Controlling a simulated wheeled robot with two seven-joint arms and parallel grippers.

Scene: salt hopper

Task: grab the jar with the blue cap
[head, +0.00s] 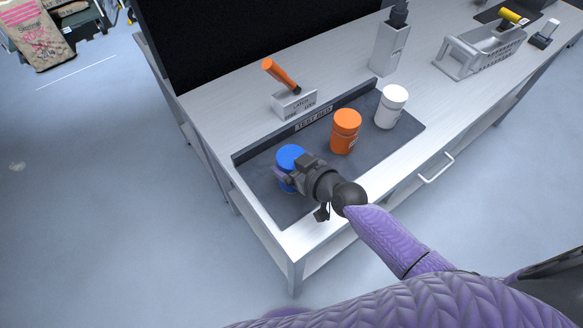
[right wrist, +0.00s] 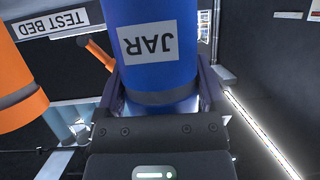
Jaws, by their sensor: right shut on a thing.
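The jar with the blue cap (head: 290,156) stands on the dark test bed mat (head: 390,145), at its left end. In the right wrist view the blue jar (right wrist: 165,70) fills the upper middle, its JAR label upside down. My right gripper (head: 287,176) reaches in from the lower right and is shut on the jar, with one finger on each side of it. The gripper and wrist hide the jar's lower part in the head view. My left gripper is not in view.
An orange jar (head: 345,133) stands right of the blue one, and a white jar (head: 391,107) farther right. Behind the mat is a latch block with an orange handle (head: 281,76). A grey holder (head: 389,48) and a metal rack (head: 480,50) stand farther along the bench.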

